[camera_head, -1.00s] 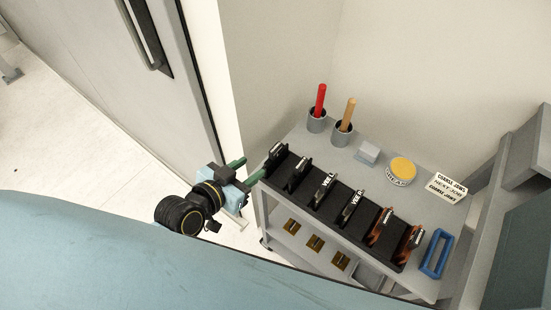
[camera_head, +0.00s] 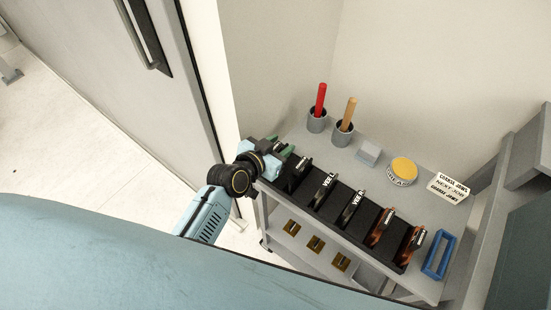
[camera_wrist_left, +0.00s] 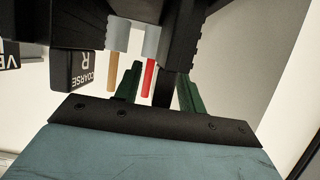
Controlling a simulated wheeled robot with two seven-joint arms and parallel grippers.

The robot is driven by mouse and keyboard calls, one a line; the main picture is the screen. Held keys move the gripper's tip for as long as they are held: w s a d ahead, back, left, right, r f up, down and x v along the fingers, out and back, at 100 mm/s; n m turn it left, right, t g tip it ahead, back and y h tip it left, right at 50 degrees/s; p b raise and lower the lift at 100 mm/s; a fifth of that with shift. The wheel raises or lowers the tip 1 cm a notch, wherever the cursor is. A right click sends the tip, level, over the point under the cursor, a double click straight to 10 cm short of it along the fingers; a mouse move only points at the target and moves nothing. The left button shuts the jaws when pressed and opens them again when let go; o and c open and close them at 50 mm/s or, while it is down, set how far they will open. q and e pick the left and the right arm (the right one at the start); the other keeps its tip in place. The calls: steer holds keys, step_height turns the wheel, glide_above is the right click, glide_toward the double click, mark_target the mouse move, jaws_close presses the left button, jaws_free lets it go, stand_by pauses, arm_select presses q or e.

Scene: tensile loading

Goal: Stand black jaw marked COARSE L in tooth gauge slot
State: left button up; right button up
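Six jaws stand in a row in a black rack (camera_head: 329,213) on the grey cart. The black jaw at the rack's left end (camera_head: 280,148) is mostly hidden by my left gripper; its label cannot be read. My left gripper (camera_head: 281,145) has its green fingers either side of this jaw. In the left wrist view the fingers (camera_wrist_left: 160,85) are spread, with a dark upright part between them and gaps visible. The neighbouring black jaw (camera_head: 298,172) reads COARSE R in the left wrist view (camera_wrist_left: 82,70). I cannot tell which item is the tooth gauge.
Behind the rack stand two grey cups (camera_head: 317,125) (camera_head: 343,136) with red and tan sticks, a grey block (camera_head: 368,152), a yellow-topped tin (camera_head: 403,169) and a sign (camera_head: 449,187). A blue frame (camera_head: 437,254) lies right. Brass slotted blocks (camera_head: 316,244) are on the lower shelf.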

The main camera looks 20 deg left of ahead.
arm_select(q)
jaws_close()
stand_by(0.3)
stand_by(1.1)
steer(key=shift+w+r, duration=0.15)
steer(key=shift+r, duration=0.05)
